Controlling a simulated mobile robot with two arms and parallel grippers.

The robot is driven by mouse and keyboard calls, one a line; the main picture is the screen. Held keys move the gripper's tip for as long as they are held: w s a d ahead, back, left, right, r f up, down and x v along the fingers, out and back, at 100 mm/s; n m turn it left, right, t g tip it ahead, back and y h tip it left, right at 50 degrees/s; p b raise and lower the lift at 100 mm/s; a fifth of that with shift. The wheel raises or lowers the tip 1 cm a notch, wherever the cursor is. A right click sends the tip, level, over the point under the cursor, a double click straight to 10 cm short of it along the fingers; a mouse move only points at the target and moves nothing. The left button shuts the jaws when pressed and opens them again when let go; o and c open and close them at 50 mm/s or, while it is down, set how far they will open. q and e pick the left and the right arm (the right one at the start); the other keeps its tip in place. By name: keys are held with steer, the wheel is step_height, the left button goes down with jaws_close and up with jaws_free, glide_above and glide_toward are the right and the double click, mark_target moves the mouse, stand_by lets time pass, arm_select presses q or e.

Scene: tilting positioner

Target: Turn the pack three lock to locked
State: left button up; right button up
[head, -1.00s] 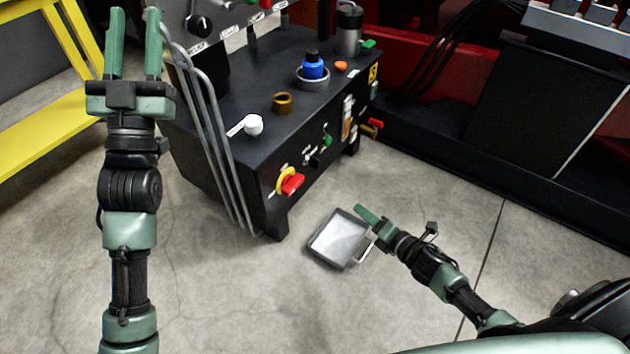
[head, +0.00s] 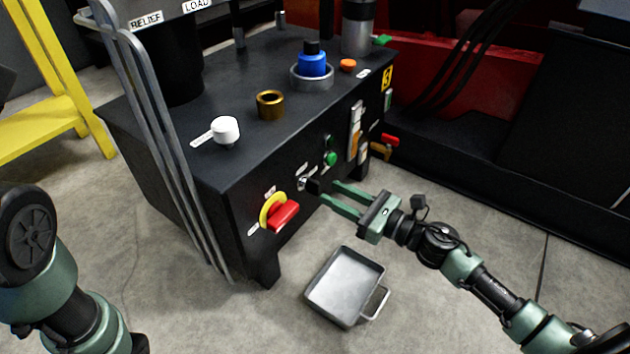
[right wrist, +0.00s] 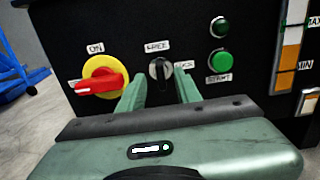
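The lock is a small black and silver rotary switch (right wrist: 160,69) on the front of the black pack (head: 225,175), below a label reading FREE. Its handle looks roughly upright in the right wrist view. A second label to its right is partly hidden by a finger. My right gripper (head: 329,191) is open, its fingers pointing at the switch. In the right wrist view the gripper (right wrist: 161,82) has one finger on each side of the switch; contact is not clear. My left arm shows at the lower left of the head view, its gripper out of view.
A red handle on a yellow disc (right wrist: 100,80) is left of the lock. A green START button (right wrist: 220,61) is to the right. A yellow 3 label (head: 387,78) marks the pack. A metal tray (head: 345,287) lies on the floor below my right gripper.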

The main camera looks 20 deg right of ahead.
mark_target(319, 187)
steer(key=shift+b+x, duration=0.8)
steer(key=shift+x, duration=2.35)
jaws_close()
